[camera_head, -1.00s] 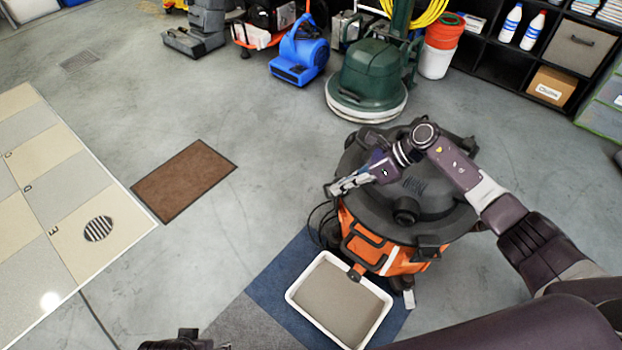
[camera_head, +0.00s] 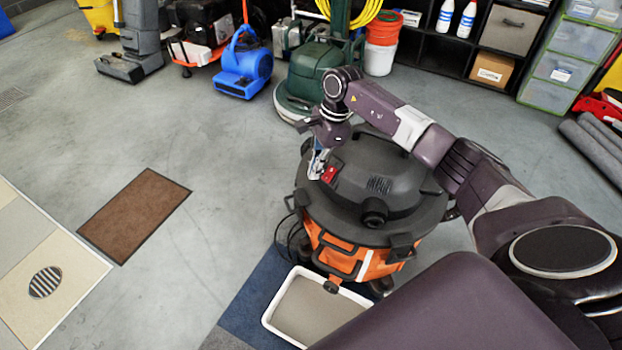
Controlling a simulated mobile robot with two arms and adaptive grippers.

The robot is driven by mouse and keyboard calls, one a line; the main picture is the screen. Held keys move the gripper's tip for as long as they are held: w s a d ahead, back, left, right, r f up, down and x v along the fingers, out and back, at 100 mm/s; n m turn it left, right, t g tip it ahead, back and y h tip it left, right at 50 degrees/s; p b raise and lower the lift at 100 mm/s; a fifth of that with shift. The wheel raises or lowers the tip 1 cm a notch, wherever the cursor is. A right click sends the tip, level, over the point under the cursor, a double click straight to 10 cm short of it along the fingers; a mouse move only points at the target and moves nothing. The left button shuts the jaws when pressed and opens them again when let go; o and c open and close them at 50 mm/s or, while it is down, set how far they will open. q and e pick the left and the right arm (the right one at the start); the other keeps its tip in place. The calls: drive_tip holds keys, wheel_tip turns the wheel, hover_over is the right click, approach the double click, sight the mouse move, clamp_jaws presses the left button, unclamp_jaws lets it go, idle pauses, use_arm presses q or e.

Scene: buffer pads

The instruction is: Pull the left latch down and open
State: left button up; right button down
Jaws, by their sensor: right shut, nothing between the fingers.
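The wet vacuum has a dark grey round lid (camera_head: 395,165) and an orange tank (camera_head: 345,252). My right gripper (camera_head: 316,172) is shut and empty, pointing down at the left edge of the lid, beside a red switch (camera_head: 329,174). I cannot tell whether its fingertips touch the vacuum. A dark latch (camera_head: 401,246) shows at the front right of the lid rim. The left latch is not clearly visible; the gripper and lid edge may hide it. My left gripper is not in view.
A white tray (camera_head: 268,322) stands on the blue mat (camera_head: 243,308) in front of the vacuum. A green floor machine (camera_head: 312,77) stands close behind it. A brown mat (camera_head: 135,214) lies to the left, with clear floor around it.

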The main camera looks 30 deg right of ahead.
sight(305, 200)
drive_tip(key=b+x, duration=0.1)
drive_tip(key=x, duration=0.6)
drive_tip(key=shift+a+f, duration=0.1)
drive_tip(key=shift+f, duration=0.15)
drive_tip(key=shift+a+f, duration=0.1)
drive_tip(key=shift+f, duration=0.5)
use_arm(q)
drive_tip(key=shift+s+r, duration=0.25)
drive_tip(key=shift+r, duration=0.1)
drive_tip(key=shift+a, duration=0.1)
use_arm(e)
drive_tip(key=shift+w, duration=0.1)
